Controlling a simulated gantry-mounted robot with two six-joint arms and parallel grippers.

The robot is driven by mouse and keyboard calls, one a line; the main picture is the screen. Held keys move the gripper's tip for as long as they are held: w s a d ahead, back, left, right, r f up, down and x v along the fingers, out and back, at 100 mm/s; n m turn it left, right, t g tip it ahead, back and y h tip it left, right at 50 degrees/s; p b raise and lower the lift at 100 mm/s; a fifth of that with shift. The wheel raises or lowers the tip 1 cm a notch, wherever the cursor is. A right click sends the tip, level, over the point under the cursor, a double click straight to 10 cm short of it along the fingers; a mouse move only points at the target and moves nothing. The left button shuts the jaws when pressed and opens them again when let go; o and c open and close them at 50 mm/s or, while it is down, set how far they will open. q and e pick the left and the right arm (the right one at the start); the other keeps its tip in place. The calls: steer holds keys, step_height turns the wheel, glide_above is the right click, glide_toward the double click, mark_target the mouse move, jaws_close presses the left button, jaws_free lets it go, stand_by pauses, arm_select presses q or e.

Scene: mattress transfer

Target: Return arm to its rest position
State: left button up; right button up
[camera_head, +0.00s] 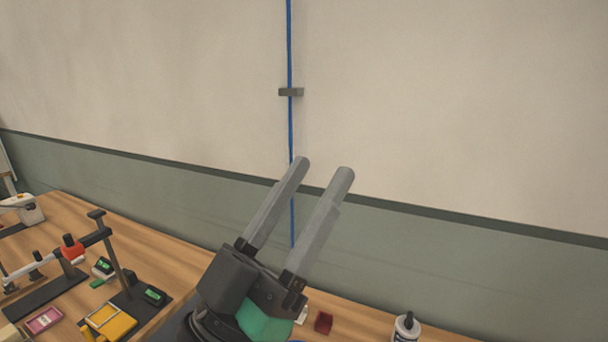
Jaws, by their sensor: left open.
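My left gripper (323,166) rises from the bottom middle of the head view. Its two grey fingers point up and slightly right. They are parallel and apart, with nothing between them. The fingers stand in front of the wall, above the wooden table (190,258). My right gripper is not in view.
Stands with a bar and red part (72,248) occupy the table's left. A yellow tray (111,321) and a pink item (44,319) lie nearby. A dark red block (323,322) and a bottle (406,328) stand at right. A blue cable (290,45) runs down the wall.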

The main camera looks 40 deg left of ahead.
arm_select(q)
steer(key=r, duration=0.1)
steer(key=s+d+r+m+h, duration=0.1)
steer(key=r, duration=0.1)
steer(key=s+r+t+h, duration=0.1)
steer(key=shift+s+d+r+m, duration=0.15)
steer(key=shift+s+d+m, duration=0.05)
steer(key=shift+s+m, duration=0.1)
